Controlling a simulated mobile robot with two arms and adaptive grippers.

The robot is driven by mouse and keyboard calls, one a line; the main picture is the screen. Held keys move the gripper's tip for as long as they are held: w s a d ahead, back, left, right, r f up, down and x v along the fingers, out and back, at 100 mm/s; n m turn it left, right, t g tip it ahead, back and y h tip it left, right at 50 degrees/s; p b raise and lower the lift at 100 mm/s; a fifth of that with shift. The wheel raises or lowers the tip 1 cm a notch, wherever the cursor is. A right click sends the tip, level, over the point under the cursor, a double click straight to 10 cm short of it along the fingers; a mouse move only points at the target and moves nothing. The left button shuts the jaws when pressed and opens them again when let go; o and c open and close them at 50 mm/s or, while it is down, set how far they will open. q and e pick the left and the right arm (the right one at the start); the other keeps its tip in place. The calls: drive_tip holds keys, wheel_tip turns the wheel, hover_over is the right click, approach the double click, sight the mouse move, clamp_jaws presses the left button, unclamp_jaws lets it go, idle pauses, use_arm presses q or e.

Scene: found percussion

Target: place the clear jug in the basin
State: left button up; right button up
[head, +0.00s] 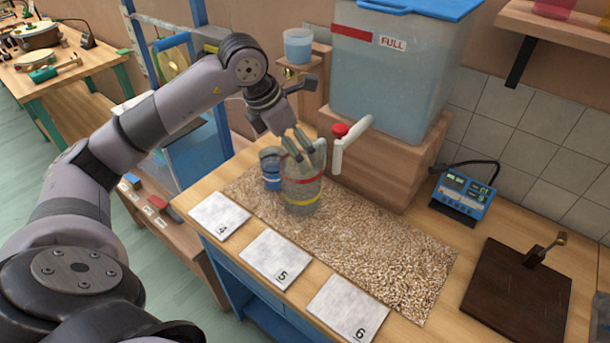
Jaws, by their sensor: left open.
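The clear jug (302,194), with a red and a yellow band, stands upright on the pebbly mat (385,262). It is just left of the white spout of a large water tank. My left gripper (302,154) points down at the jug's rim, with its fingers open. I cannot tell whether a finger is inside the rim or only in front of it. I cannot make out a basin in this view. My right gripper is not in view.
The tank (390,85) marked FULL, with a red-knobbed tap (341,131), stands on a wooden block close behind the jug. A blue cup (270,168) is beside the jug. Numbered tiles (275,258) line the front. A blue meter (463,194) and dark board (515,295) are right.

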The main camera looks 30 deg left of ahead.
use_arm(q)
drive_tip(key=p+x, duration=0.2)
drive_tip(key=x, duration=0.4)
drive_tip(key=shift+f, duration=0.25)
drive_tip(key=shift+w+d, duration=0.1)
drive_tip(key=shift+w, duration=0.05)
drive_tip(key=c, duration=1.3)
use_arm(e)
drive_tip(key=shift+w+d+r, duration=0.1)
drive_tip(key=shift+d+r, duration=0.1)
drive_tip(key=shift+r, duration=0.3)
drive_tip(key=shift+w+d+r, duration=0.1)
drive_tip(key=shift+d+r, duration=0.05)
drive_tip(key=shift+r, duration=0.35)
use_arm(q)
drive_tip(key=shift+r, duration=0.1)
